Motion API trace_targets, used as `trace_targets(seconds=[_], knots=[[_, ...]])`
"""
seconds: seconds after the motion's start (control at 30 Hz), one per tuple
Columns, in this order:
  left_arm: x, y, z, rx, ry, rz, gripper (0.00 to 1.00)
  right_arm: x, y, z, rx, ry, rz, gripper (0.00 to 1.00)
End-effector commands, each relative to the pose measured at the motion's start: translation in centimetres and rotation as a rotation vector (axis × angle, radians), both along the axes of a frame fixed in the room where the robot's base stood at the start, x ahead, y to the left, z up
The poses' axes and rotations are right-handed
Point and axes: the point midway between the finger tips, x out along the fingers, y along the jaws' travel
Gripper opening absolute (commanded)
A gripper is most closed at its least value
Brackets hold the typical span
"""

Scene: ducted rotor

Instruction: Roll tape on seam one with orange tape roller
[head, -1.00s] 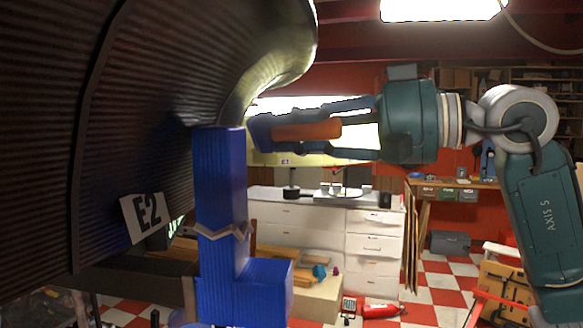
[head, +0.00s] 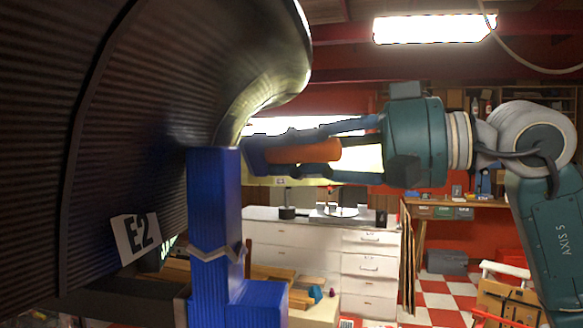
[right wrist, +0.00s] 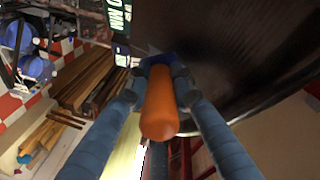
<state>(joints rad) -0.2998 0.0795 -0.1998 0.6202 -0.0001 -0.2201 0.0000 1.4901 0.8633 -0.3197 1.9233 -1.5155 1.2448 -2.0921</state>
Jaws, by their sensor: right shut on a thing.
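The orange tape roller (head: 312,151) is held in my right gripper (head: 268,155), level in the head view, its blue end toward the dark duct. The large ribbed black duct (head: 150,95) fills the left of the head view, with a white "E2" label (head: 136,238). No seam marked "one" can be made out. My left gripper is not in view.
A blue upright support (head: 214,205) with a zigzag break stands under the duct's lip, just left of the roller. White drawers (head: 300,245) and a workbench stand behind.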

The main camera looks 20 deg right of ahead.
Motion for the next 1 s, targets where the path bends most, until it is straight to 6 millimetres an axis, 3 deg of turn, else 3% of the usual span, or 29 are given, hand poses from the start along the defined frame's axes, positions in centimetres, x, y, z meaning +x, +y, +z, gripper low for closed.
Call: trace_targets(seconds=[0.2,0.47,0.63,1.0], knots=[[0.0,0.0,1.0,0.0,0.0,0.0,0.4,2.0,-0.3,0.4,0.002,0.002,0.001,0.0],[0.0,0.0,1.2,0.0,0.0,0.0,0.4,3.0,-0.5,0.3,0.001,-0.001,0.0,0.0],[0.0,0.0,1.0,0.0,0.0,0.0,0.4,2.5,-0.5,0.3,0.0,-0.003,0.001,0.0],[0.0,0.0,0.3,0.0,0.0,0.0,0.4,-0.6,0.1,0.2,-0.001,-0.003,0.0,0.0]])
